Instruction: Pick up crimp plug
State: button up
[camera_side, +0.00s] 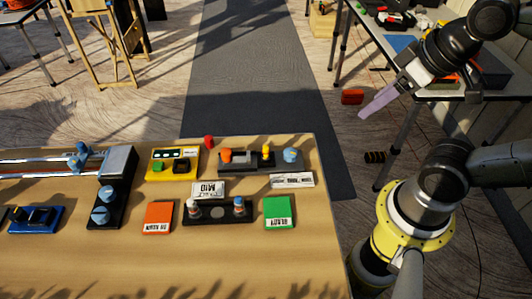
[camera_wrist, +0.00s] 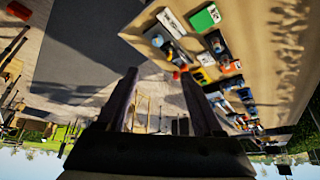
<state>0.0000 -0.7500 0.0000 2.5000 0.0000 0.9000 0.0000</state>
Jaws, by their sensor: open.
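I cannot tell for sure which item is the crimp plug. Small candidates on the wooden table (camera_side: 250,262) are a red knob-like piece (camera_side: 209,141) at its back edge, and an orange piece (camera_side: 226,155), a yellow piece (camera_side: 266,152) and a blue piece (camera_side: 290,155) on a dark grey holder (camera_side: 250,167). My gripper (camera_side: 366,113), with lilac fingers, hangs in the air right of and beyond the table, away from all of them. In the wrist view its two fingers (camera_wrist: 162,75) stand apart with nothing held between them.
A rail device (camera_side: 45,162) lies left. The front of the table is clear.

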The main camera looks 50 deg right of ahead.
dwell(0.4)
jog(key=w+r+m, duration=0.3)
jog(key=w+m, duration=0.4)
jog(key=m, duration=0.3)
jog(key=m+g, duration=0.4)
jog(key=m, duration=0.4)
send_over(266, 147)
notch_tip(266, 147, down, 13)
jog(key=shift+g, duration=0.8)
jog(key=f, duration=1.2)
jog(key=shift+s, duration=0.3)
jog(key=shift+w+f, duration=0.2)
jog(key=shift+f, duration=1.3)
jog(key=shift+w+f, duration=0.15)
jog(key=shift+f, duration=1.35)
